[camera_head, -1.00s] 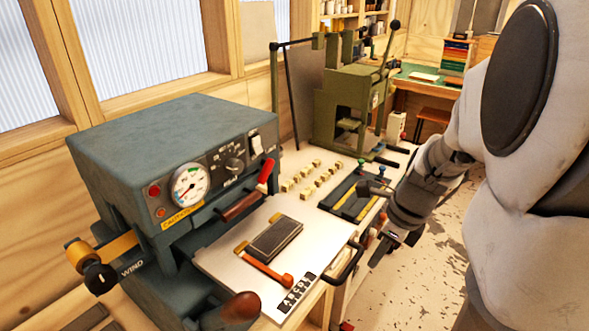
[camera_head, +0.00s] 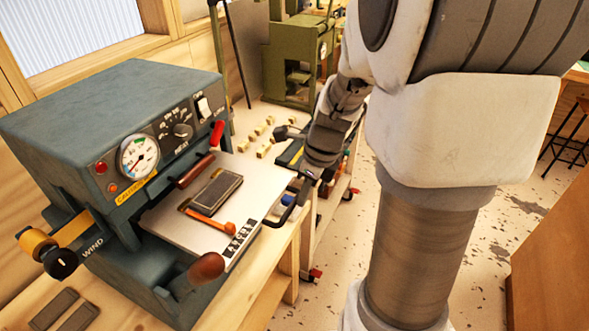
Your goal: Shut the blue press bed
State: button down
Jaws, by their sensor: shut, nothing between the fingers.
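The blue-grey press (camera_head: 115,120) stands on the bench at the left. Its pale flat bed (camera_head: 163,222) is slid out at the front. A dark type block (camera_head: 216,190) and an orange-handled tool (camera_head: 212,221) lie on the bed. A black bow handle (camera_head: 289,208) sits on the bed's outer edge. My gripper (camera_head: 304,186) is shut and empty, close by the far end of this handle. Whether it touches the handle I cannot tell; the fingers are small and partly dark against it.
Several small brass blocks (camera_head: 262,136) and a dark tray (camera_head: 290,153) lie on the bench behind the bed. A green press (camera_head: 296,55) stands farther back. A wooden knob (camera_head: 206,267) juts out at the press's front. Speckled floor (camera_head: 480,235) is open at the right.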

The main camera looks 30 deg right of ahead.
aim_at(237, 170)
jog(key=w+a+p, duration=0.1)
jog(key=w+a, duration=0.2)
jog(key=w, duration=0.1)
jog(key=w+a+p, duration=0.2)
jog(key=w+a, duration=0.2)
jog(key=w, duration=0.1)
jog(key=w+a+p, duration=0.2)
jog(key=w+a, duration=0.1)
jog(key=w, duration=0.1)
jog(key=shift+w+a, duration=0.35)
jog(key=shift+a, duration=0.05)
jog(key=shift+r, duration=0.1)
jog(key=shift+d+p, duration=0.15)
jog(key=shift+p, duration=0.15)
